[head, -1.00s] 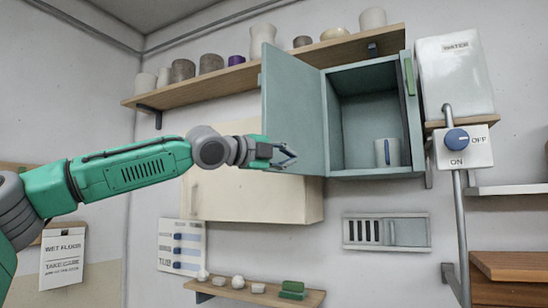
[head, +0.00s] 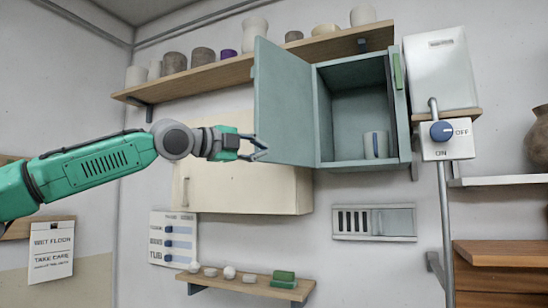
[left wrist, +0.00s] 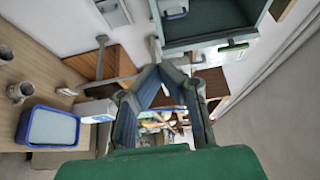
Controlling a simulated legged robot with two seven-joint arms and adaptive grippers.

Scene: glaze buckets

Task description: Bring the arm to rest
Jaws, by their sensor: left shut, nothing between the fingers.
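My left arm reaches in from the left in the head view. Its left gripper (head: 262,148) is shut and empty, in front of the wall cupboards near the lower left edge of the open teal door (head: 284,105). Whether it touches the door cannot be told. In the left wrist view the fingers of the left gripper (left wrist: 160,70) meet at their tips with nothing between them. The teal cupboard (head: 403,110) stands open with a grey mug with a blue mark (head: 376,145) inside. My right gripper is not in view.
A long shelf (head: 215,75) with pots runs above. A closed cream cupboard (head: 243,190) hangs below the gripper. A white water box (head: 441,75) and dial switch (head: 447,139) are at right. A blue tub (left wrist: 48,127) stands at left in the wrist view.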

